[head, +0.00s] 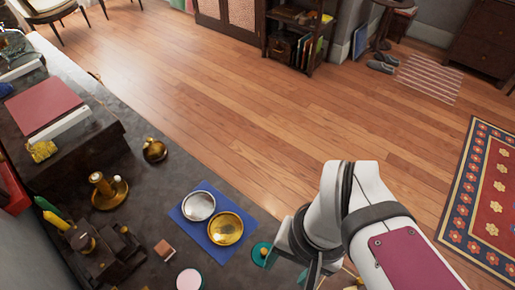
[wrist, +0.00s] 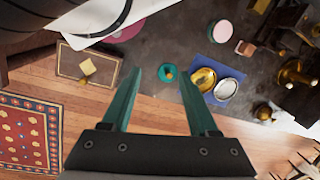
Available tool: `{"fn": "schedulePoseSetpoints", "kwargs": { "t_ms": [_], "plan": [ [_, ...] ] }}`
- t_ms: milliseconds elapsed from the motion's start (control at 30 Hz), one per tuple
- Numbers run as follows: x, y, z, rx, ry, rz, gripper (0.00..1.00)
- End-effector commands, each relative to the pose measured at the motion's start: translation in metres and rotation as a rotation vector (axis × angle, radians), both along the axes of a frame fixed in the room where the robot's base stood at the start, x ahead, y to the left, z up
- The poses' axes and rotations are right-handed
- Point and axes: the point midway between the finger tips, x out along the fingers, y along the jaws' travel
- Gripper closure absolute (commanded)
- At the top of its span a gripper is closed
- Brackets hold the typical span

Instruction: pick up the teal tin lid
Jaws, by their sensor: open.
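The teal tin lid (head: 262,253) is a small round disc with a gold-coloured knob. It lies on the dark grey counter to the right of a blue mat (head: 180,216), partly against the edge of my arm in the head view. In the wrist view the lid (wrist: 167,73) appears between the fingertips of my gripper (wrist: 161,74), farther off than they are. The two teal fingers are open with nothing between them.
The mat carries a silver dish (head: 198,206) and a gold dish (head: 225,228). A pink-topped round tin (head: 189,279) and a small brown block (head: 164,250) stand left of the lid. In the wrist view, a brown tray (wrist: 70,66) holds a yellow cube (wrist: 87,67).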

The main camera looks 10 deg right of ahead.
Motion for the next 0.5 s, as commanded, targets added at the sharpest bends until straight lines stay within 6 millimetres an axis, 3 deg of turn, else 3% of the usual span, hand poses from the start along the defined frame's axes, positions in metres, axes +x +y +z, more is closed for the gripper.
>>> {"fn": "schedulePoseSetpoints", "kwargs": {
  "t_ms": [67, 333, 500],
  "plan": [
    [0.008, 0.000, -0.003, -0.018, 0.019, -0.080, 0.40],
    [0.075, 0.019, -0.037, -0.143, 0.074, -0.827, 0.40],
    [0.093, 0.030, -0.054, -0.156, 0.067, -1.054, 0.40]
  ]
}}
